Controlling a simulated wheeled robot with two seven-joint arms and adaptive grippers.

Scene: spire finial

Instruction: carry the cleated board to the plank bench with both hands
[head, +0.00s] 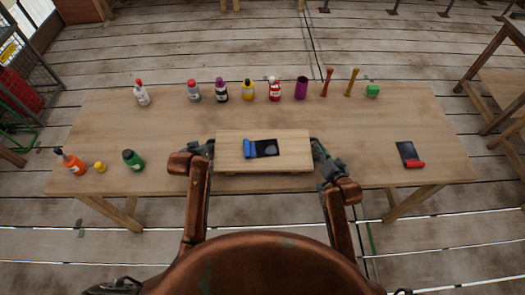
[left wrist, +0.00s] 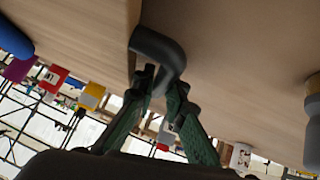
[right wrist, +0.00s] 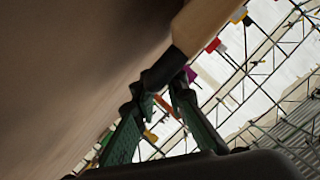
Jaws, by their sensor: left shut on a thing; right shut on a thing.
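The cleated board (head: 289,140), a pale wooden slab with dark end handles, is level at the middle of the table's front edge. I cannot tell whether it rests on the table or hangs just above it. On it lies a black plate with a blue roll (head: 249,149). My left gripper (head: 209,148) is shut on the left handle, a dark bent grip in the left wrist view (left wrist: 158,50). My right gripper (head: 317,149) is shut on the right handle, also dark in the right wrist view (right wrist: 164,68). Which piece of furniture is the plank bench is unclear.
The wooden table (head: 400,125) bears several bottles along its back, a green bottle (head: 133,160) and an orange one (head: 73,164) at left, and a black plate with a red roll (head: 409,155) at right. Another wooden bench (head: 500,88) stands at the right edge, across open floor.

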